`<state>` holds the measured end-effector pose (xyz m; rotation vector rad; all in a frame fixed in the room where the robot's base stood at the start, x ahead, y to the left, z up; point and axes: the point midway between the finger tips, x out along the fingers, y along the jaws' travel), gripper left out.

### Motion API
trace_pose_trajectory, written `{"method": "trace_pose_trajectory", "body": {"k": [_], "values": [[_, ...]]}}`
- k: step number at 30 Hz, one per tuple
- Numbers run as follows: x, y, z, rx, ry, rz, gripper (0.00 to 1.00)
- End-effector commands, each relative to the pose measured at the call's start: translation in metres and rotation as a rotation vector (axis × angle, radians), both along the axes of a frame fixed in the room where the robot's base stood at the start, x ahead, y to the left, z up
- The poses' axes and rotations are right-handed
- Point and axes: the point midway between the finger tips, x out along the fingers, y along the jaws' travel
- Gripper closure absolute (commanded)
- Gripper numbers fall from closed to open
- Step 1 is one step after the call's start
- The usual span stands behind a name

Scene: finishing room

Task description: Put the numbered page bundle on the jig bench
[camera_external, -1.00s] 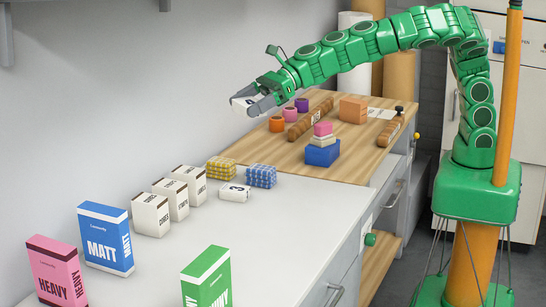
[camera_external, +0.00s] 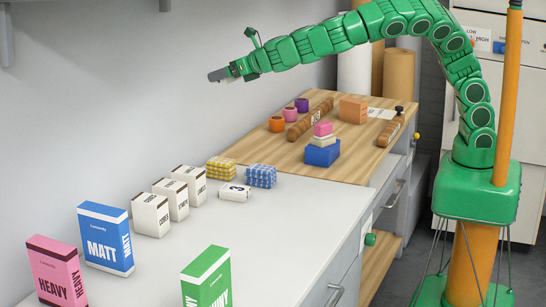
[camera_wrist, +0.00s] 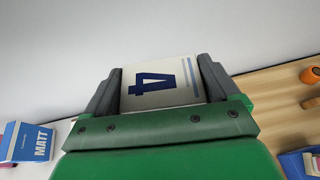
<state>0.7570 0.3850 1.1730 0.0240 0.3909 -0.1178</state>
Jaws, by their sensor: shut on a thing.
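My gripper (camera_external: 217,76) is shut on a white page bundle with a dark blue 4 (camera_wrist: 158,82), seen between the dark fingers in the wrist view. In the external view the bundle is hardly visible at the fingertips. The gripper is high up near the wall, above the back of the benches. Another small white bundle marked 3 (camera_external: 234,192) lies on the white bench (camera_external: 270,250). A wooden-topped bench (camera_external: 350,155), perhaps the jig bench, adjoins it at the far end.
The wooden top holds orange, pink and purple cups (camera_external: 290,112), brown ribbed bars (camera_external: 310,120), an orange block (camera_external: 353,109) and a blue-based stack (camera_external: 323,150). White boxes (camera_external: 170,200), checked bundles (camera_external: 240,172) and coloured boxes (camera_external: 105,238) stand on the white bench.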

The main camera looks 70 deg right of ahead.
Motion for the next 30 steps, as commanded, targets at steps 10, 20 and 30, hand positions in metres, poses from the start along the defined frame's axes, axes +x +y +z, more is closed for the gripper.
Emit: {"method": "trace_pose_trajectory", "body": {"k": [10, 20, 30], "values": [[0.017, -0.117, -0.013, 0.000, 0.002, -0.424, 0.43], [-0.002, -0.229, -0.027, -0.001, 0.005, -0.851, 0.43], [-0.042, -0.310, -0.033, 0.000, 0.003, -1.215, 0.43]]}}
